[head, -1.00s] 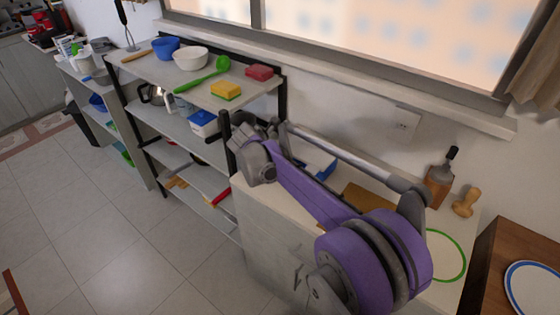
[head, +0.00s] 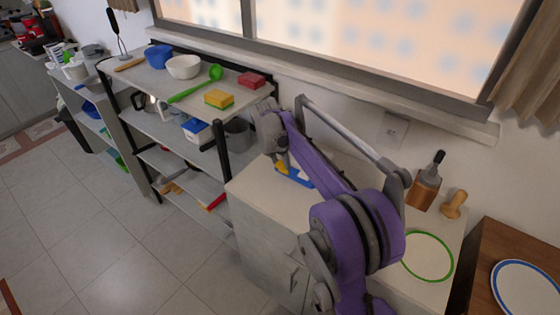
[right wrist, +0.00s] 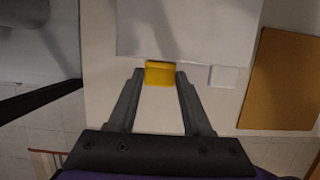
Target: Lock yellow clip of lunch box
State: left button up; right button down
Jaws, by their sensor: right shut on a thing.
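The lunch box shows in the right wrist view as a pale grey-white block (right wrist: 190,30) at the top. Its yellow clip (right wrist: 159,67) is at the box's near edge. My right gripper (right wrist: 160,76) has its two fingertips on either side of the clip and is shut on it. In the head view my right gripper (head: 276,142) is over the counter, and a bit of yellow and a blue edge (head: 298,177) show below it; my arm hides most of the box. Whether the clip is latched cannot be told. My left gripper is not in view.
A brown board (right wrist: 280,80) lies right of the box. A black-framed shelf (head: 222,145) with dishes stands left; the wall is behind.

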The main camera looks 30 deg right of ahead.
jog(key=shift+c, duration=1.6)
grip_release()
jog(key=shift+d, duration=0.1)
jog(key=v, duration=1)
jog(key=shift+r+p, duration=0.3)
jog(key=shift+r, duration=0.1)
